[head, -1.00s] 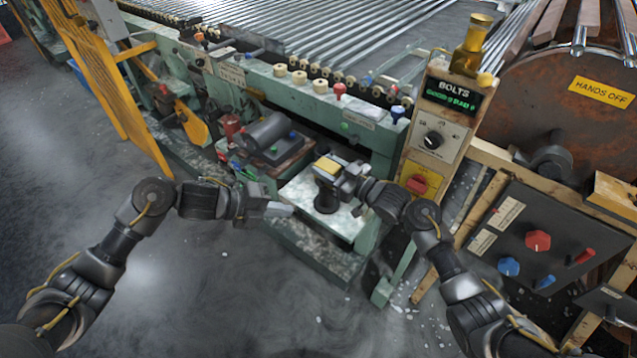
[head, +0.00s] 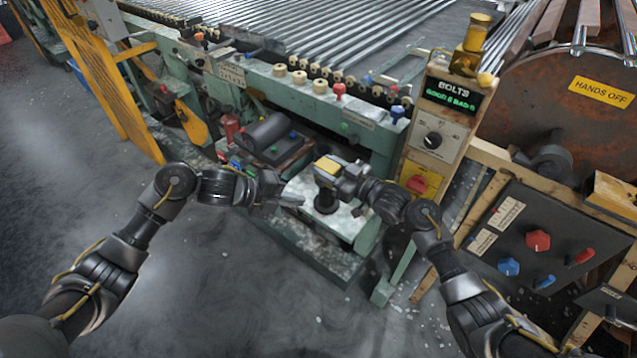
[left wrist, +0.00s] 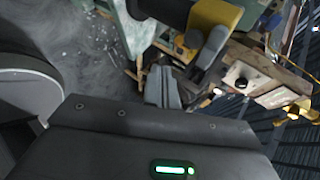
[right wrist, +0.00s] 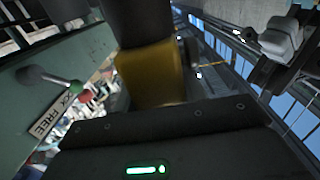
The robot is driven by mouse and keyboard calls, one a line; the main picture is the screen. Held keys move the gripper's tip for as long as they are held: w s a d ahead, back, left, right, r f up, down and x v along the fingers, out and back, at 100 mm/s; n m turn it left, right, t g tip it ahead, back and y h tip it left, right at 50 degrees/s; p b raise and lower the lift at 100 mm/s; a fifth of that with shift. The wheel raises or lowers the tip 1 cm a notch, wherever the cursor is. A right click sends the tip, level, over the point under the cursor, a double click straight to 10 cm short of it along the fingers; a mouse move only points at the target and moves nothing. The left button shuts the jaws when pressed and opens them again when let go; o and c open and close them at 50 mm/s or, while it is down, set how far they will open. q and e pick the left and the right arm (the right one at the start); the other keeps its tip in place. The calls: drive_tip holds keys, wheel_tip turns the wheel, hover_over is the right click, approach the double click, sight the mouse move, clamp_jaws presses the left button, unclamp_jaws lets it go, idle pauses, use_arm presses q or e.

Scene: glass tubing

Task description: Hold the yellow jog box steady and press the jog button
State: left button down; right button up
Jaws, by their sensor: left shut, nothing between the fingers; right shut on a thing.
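The yellow jog box (head: 327,165) stands on a black round post (head: 326,198) above a pale worktop. My right gripper (head: 335,172) is shut on the box from its right side. In the right wrist view the box (right wrist: 148,72) fills the middle, with the dark post above it in the picture. My left gripper (head: 293,201) is shut and empty, to the left of the box and lower in the head view, apart from it. In the left wrist view my left fingers (left wrist: 162,88) point towards the area below the box (left wrist: 214,16).
The pale worktop (head: 348,224) belongs to the green machine (head: 262,78). The wooden BOLTS panel (head: 433,130) stands to the right. Open floor lies in front.

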sight(320, 182)
use_arm(q)
drive_tip(key=shift+w+d, duration=0.65)
drive_tip(key=shift+w, duration=0.2)
drive_tip(key=shift+w+d, duration=0.6)
drive_tip(key=shift+w, duration=0.2)
drive_tip(key=shift+w, duration=0.1)
idle(0.8)
drive_tip(key=shift+w+d, duration=0.25)
